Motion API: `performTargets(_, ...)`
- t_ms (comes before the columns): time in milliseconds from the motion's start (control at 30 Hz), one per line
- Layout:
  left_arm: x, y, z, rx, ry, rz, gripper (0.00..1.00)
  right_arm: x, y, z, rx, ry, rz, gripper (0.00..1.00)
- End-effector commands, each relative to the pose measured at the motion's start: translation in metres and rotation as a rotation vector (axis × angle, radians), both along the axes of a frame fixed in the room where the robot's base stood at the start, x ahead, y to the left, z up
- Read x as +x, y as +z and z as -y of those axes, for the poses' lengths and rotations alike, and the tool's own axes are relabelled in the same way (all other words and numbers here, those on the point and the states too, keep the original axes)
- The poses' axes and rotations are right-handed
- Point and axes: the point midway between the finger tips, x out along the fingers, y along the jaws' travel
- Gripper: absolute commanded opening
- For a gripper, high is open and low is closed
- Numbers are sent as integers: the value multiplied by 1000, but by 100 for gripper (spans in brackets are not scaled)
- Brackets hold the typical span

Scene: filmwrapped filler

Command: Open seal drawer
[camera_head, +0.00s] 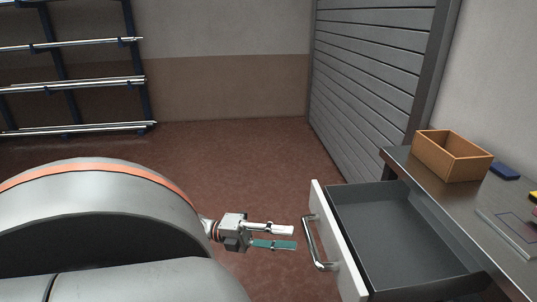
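The drawer (395,238) is pulled out from under the bench at the right. Its grey inside looks empty. Its white front (338,240) carries a silver bar handle (312,242) facing left. My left gripper (294,237) is just left of the handle, pointing right at it, with a small gap between fingertips and bar. Its pale finger and teal-padded finger are parted, with nothing between them. My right gripper is not in view.
The dark bench top (432,190) holds an open orange-brown box (452,155), a dark blue block (504,171) and a flat grey panel (508,232). A slatted grey shutter (365,75) stands behind. A rack (75,85) is at the far left. The red-brown floor (235,165) between is clear.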

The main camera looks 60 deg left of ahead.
Motion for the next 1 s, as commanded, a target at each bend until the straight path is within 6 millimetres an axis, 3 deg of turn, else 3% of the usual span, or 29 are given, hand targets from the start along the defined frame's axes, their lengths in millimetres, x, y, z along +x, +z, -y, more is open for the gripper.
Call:
performTargets(300, -31, -8, -32, 1, 1, 0, 32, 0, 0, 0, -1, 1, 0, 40)
performTargets(1000, -36, -9, -36, -1, 0, 1, 32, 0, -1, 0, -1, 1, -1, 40)
